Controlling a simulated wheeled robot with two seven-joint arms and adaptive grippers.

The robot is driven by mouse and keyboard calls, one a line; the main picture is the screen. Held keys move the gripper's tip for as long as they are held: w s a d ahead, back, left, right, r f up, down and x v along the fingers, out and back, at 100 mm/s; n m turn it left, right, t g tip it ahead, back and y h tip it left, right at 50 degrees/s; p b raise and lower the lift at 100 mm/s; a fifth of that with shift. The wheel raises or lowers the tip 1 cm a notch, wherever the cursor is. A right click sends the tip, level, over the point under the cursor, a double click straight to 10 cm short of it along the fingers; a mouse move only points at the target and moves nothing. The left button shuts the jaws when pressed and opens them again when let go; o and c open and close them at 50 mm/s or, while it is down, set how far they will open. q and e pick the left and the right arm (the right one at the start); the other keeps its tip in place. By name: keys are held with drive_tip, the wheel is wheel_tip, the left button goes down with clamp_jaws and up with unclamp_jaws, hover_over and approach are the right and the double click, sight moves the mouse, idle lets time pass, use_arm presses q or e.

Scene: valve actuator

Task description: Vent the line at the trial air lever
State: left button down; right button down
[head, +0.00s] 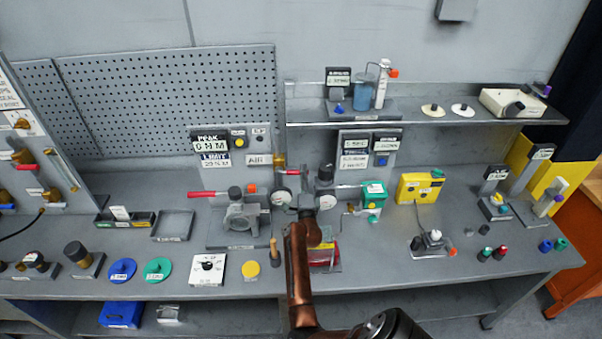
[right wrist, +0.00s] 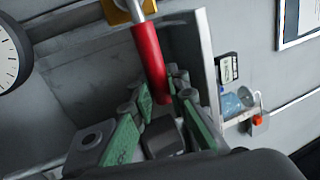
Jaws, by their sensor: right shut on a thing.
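The trial air lever is a red handle on a brass valve (head: 280,161), beside the AIR label (head: 258,160) in the head view. In the right wrist view the red lever (right wrist: 151,62) runs down from the brass fitting (right wrist: 125,10) between my green-padded fingers. My right gripper (right wrist: 165,100) is shut on the lever's free end. My left gripper is not in view.
A grey valve actuator (head: 243,215) with a red handle stands left of my right arm. A round gauge (head: 327,202) is close to the wrist. A green box (head: 374,192) and a yellow box (head: 419,187) stand to the right. A shelf (head: 430,116) overhangs the back.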

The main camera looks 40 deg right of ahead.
drive_tip(key=shift+f, duration=0.1)
drive_tip(key=c, duration=1.8)
unclamp_jaws()
drive_tip(key=shift+w, duration=0.1)
drive_tip(key=shift+c, duration=0.2)
drive_tip(key=shift+r, duration=0.2)
wheel_tip(320, 180, up, 8)
drive_tip(key=shift+r, duration=0.85)
